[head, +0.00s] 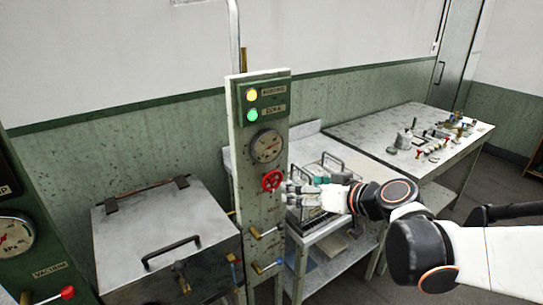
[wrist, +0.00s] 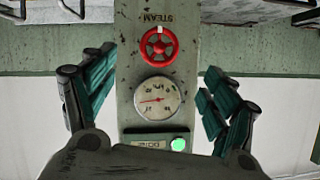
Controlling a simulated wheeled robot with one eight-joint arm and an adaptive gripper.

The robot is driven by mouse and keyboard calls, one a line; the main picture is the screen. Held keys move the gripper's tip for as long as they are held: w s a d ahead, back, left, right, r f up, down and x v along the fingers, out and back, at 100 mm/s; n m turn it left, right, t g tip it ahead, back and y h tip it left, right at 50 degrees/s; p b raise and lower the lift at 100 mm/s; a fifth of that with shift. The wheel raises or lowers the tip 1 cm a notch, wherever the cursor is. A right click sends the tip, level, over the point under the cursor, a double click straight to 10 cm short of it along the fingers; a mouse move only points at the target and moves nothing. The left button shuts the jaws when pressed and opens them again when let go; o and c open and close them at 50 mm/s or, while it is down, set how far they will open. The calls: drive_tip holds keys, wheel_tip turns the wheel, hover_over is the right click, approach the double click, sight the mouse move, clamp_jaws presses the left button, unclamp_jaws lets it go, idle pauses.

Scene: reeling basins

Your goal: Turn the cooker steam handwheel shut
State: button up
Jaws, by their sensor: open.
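The red steam handwheel (head: 271,180) is on the front of a narrow green upright panel, below a round gauge (head: 266,146). In the wrist view, which looks upside down, the handwheel (wrist: 158,46) has a pale mark on its rim and sits beside the STEAM label. My gripper (head: 291,190) is just right of the handwheel in the head view. In the wrist view its dark green-padded fingers (wrist: 158,68) are spread wide on either side of the panel. They hold nothing, and I see no contact with the wheel.
A yellow lamp (head: 251,95) and a green lamp (head: 252,115) glow above the gauge. Small valve levers (head: 263,234) stick out below the wheel. A metal lidded cooker (head: 165,240) stands left. A table with small items (head: 370,130) stands behind right.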

sight(274, 182)
drive_tip(key=b+x, duration=0.1)
drive_tip(key=x, duration=0.3)
drive_tip(key=b+x, duration=0.1)
drive_tip(key=x, duration=0.4)
drive_tip(key=b+x, duration=0.2)
drive_tip(key=x, duration=0.3)
drive_tip(key=shift+w+a+r, duration=0.1)
drive_tip(key=shift+a+r, duration=0.05)
drive_tip(key=shift+r, duration=0.1)
drive_tip(key=c, duration=1.1)
